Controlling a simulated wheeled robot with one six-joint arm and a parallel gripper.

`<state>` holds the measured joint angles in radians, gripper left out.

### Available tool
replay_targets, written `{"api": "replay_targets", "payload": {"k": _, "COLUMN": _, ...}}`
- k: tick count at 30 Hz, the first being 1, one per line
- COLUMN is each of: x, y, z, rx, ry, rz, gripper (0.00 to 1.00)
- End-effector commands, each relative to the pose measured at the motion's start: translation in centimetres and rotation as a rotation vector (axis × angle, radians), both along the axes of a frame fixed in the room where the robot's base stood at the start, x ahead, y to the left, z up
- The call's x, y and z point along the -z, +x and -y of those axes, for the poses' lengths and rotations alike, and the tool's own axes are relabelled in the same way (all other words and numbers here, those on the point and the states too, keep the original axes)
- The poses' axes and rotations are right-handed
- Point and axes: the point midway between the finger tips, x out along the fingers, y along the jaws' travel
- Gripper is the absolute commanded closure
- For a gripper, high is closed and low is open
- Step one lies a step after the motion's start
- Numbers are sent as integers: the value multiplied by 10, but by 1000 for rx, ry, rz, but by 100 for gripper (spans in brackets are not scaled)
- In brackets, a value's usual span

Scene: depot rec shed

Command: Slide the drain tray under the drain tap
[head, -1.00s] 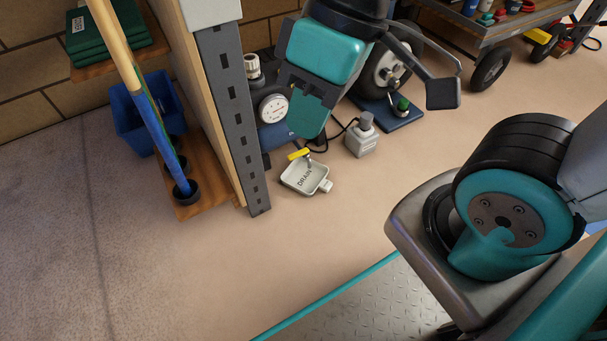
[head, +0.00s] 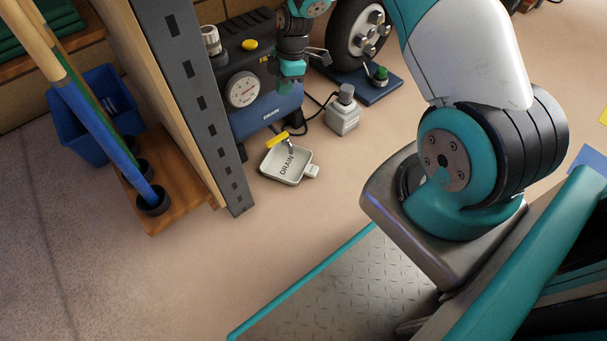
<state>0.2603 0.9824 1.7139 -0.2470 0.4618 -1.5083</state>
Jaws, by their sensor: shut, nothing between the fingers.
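The drain tap (head: 277,139) has a yellow lever and a small metal spout. In the picture, the tap overlaps the tray's back part; I cannot tell whether its outlet is straight above the tray. My gripper (head: 291,78), teal and dark, is shut and empty. It appears in front of the compressor, above and behind the tray in the picture, not touching the tray. Its fingertips are small and hard to make out.
The blue compressor (head: 262,112) has a gauge (head: 242,90). A grey bottle (head: 343,115) stands right of the tray, with a cable behind. A slotted grey post (head: 205,110) rises close on the left. The floor in front of the tray is clear.

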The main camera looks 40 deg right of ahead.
Motion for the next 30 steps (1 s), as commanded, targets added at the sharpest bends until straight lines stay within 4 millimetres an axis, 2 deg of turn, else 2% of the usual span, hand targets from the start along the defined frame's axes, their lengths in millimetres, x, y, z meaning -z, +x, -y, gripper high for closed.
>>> {"api": "replay_targets", "payload": {"k": 1, "x": 55, "y": -4, "z": 24, "rx": -40, "ry": -8, "rz": -8, "gripper": 100}}
{"api": "replay_targets", "payload": {"k": 3, "x": 110, "y": -11, "z": 51, "rx": -119, "ry": -20, "rz": 0, "gripper": 100}}
{"api": "replay_targets", "payload": {"k": 6, "x": 178, "y": -29, "z": 81, "rx": -219, "ry": -35, "rz": 8, "gripper": 100}}
{"api": "replay_targets", "payload": {"k": 9, "x": 228, "y": -47, "z": 101, "rx": -296, "ry": -44, "rz": 13, "gripper": 100}}
{"api": "replay_targets", "payload": {"k": 12, "x": 257, "y": -61, "z": 111, "rx": -348, "ry": -50, "rz": 16, "gripper": 100}}
{"api": "replay_targets", "payload": {"k": 16, "x": 272, "y": -69, "z": 112, "rx": -379, "ry": -53, "rz": 17, "gripper": 100}}
{"api": "replay_targets", "payload": {"k": 20, "x": 274, "y": -72, "z": 98, "rx": -386, "ry": -53, "rz": 18, "gripper": 100}}
{"api": "replay_targets", "payload": {"k": 30, "x": 276, "y": -84, "z": 27, "rx": -387, "ry": -52, "rz": 17, "gripper": 100}}
